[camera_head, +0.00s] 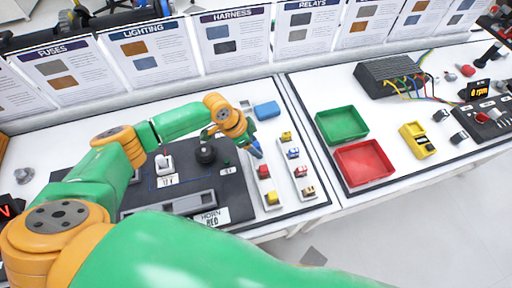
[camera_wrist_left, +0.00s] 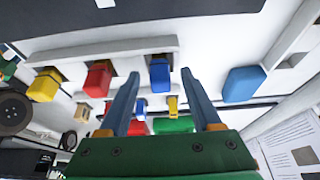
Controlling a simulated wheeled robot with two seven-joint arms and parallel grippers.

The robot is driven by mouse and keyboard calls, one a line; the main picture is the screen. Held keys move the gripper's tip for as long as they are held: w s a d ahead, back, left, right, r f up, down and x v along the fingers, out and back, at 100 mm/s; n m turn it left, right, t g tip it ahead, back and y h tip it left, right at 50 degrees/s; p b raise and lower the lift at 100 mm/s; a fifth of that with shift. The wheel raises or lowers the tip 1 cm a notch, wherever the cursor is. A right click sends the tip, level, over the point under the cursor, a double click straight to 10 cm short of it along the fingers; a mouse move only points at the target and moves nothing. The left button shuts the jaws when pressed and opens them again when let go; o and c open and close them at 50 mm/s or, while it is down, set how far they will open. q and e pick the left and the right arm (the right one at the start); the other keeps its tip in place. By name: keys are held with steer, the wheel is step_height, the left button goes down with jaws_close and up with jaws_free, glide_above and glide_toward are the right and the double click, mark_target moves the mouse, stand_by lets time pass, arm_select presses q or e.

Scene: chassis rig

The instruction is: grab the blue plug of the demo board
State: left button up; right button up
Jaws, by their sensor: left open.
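The dark demo board (camera_head: 232,190) lies on the left table, with a white plug rack (camera_head: 268,187) at its right side. In the left wrist view, this rack (camera_wrist_left: 110,50) holds a yellow plug (camera_wrist_left: 43,85), a red plug (camera_wrist_left: 98,78) and a blue plug (camera_wrist_left: 160,73). My left gripper (camera_head: 256,150) is open at the rack's far end. In the left wrist view, the blue plug appears between its two fingertips (camera_wrist_left: 161,74); I cannot tell whether they touch it. In the head view the gripper hides the blue plug. My right gripper is out of view.
A second rack (camera_head: 295,163) with several coloured plugs stands close to the right. A larger blue block (camera_head: 267,110) lies behind the gripper. Green (camera_head: 342,124) and red (camera_head: 364,163) trays and a yellow meter (camera_head: 417,141) are on the right table.

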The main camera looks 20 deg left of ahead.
arm_select(q)
jaws_close()
